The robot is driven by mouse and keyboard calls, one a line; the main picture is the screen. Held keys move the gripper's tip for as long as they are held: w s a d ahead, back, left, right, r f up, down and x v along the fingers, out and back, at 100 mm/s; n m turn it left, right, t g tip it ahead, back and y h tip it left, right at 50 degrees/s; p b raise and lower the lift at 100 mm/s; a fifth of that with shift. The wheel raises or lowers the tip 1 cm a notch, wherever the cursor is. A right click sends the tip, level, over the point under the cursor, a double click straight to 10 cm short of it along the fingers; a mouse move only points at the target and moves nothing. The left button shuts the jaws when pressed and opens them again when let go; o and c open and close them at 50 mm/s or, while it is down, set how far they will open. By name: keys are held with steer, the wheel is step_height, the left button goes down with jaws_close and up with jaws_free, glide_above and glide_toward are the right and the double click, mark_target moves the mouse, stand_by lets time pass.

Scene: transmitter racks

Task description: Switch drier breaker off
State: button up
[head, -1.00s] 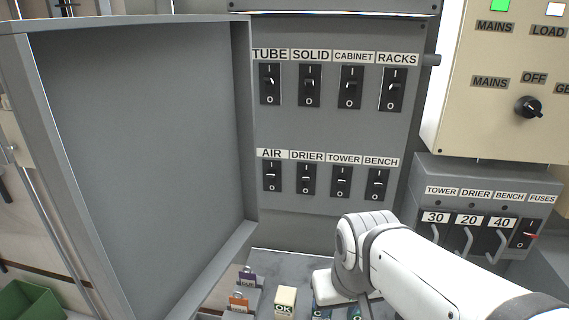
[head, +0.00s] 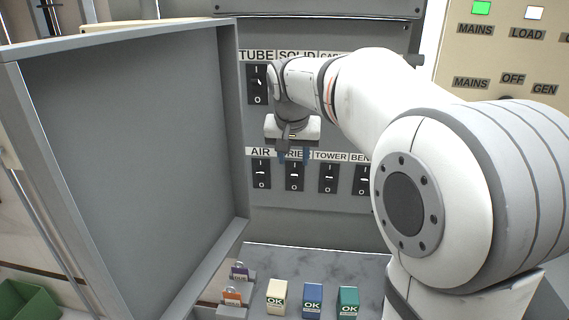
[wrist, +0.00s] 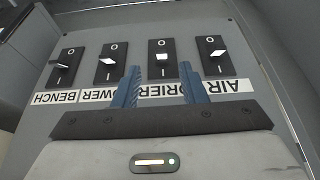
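The drier breaker (head: 294,176) is a black switch with a pale lever, marked I at the top and O at the bottom, second in the lower row of the grey panel. Its DRIER label is partly covered by my gripper (head: 293,157). In the wrist view, which is upside down, the drier breaker (wrist: 162,58) shows just beyond and between the blue fingertips of my gripper (wrist: 160,67). The fingers are apart with nothing between them, in front of the label. I cannot tell for certain which way its lever is set, nor whether a finger touches the panel.
The air breaker (head: 261,174) and tower breaker (head: 328,178) stand close on either side. An open cabinet door (head: 140,150) stands at the left. Padlocks (head: 233,296) and OK-marked blocks (head: 313,298) sit on the ledge below. My arm hides much of the upper row.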

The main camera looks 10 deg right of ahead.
mark_target(294, 176)
steer(key=x, duration=0.7)
steer(key=shift+w+f+p, duration=0.2)
steer(key=shift+w+p, duration=0.2)
